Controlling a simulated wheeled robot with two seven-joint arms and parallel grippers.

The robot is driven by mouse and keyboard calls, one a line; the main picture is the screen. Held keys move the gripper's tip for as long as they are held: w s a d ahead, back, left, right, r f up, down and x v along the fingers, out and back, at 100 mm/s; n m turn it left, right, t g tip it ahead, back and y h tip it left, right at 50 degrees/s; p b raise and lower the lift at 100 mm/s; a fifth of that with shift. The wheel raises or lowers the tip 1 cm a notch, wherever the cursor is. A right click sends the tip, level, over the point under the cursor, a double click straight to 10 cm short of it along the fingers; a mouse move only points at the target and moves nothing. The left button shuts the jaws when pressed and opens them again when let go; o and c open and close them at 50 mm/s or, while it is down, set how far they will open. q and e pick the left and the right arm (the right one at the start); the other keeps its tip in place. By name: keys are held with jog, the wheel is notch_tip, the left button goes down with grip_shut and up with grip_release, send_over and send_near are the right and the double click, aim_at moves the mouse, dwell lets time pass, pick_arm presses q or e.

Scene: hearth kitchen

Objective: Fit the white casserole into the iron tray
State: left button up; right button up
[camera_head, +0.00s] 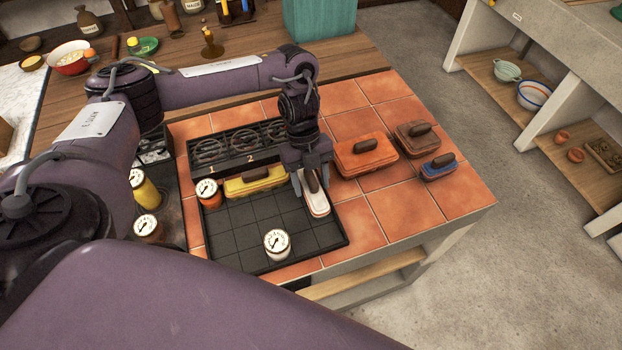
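The iron tray (243,226) is a dark, gridded, low-sided tray on the tiled counter. The white casserole (317,205) is narrow, with a dark handle, and sits at the tray's right side. I cannot tell whether it rests fully on the tray floor. My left gripper (313,188) points down over it, its fingers apart on either side of the handle, with a gap showing. The gripper hides the casserole's far end. A yellow casserole (262,184) lies along the tray's back edge. My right gripper is not in view.
A round white gauge (277,243) stands at the tray's front; an orange-based gauge (207,192) stands at its back left corner. A black burner rack (228,152) is behind. Orange (365,157), brown (414,140) and blue (438,169) casseroles sit to the right. The tray's middle is bare.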

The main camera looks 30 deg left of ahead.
pick_arm(q)
jog(key=shift+o, duration=1.1)
jog(key=shift+r, duration=0.2)
jog(key=p+v, duration=0.2)
jog(key=v, duration=1)
jog(key=shift+f, duration=0.15)
